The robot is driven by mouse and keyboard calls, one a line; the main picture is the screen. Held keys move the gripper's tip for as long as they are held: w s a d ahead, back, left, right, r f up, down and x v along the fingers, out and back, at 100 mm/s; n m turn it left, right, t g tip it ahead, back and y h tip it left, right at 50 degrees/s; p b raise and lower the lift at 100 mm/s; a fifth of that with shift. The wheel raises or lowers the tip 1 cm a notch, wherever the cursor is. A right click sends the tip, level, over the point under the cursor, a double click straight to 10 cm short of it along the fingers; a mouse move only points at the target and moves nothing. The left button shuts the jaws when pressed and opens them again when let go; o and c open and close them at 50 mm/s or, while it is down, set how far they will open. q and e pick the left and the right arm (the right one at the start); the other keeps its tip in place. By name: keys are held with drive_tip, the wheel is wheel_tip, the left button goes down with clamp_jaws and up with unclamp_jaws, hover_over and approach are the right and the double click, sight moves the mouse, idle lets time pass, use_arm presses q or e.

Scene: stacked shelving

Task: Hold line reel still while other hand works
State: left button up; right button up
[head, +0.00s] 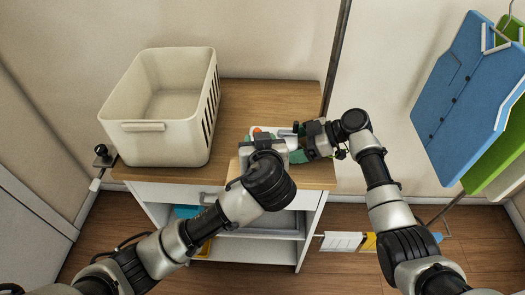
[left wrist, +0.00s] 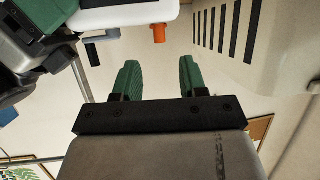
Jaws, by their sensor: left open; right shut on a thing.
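The line reel (head: 272,131) is a white body with a small orange part, on the wooden cabinet top right of the basket. Arms partly hide it in the head view. In the left wrist view, the white reel (left wrist: 125,12) is at the top, its orange part (left wrist: 159,33) pointing out. My right gripper (head: 297,150) is shut on the reel from the right; the contact itself is mostly hidden. My left gripper (left wrist: 157,68) is open and empty, its green fingers apart and short of the reel. In the head view, its own wrist covers most of it.
A cream laundry basket (head: 143,127) stands on the left of the cabinet top (head: 250,97), close to my left gripper. A dark pole (head: 337,50) rises behind on the right. Blue and green garments (head: 455,90) hang at the far right. The back of the cabinet top is clear.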

use_arm(q)
drive_tip(key=a+v, duration=0.1)
drive_tip(key=v, duration=0.5)
drive_tip(key=shift+d, duration=0.45)
use_arm(e)
drive_tip(key=o, duration=0.6)
drive_tip(key=shift+o, duration=0.2)
drive_tip(key=shift+d, duration=0.1)
drive_tip(key=shift+v, duration=3.15)
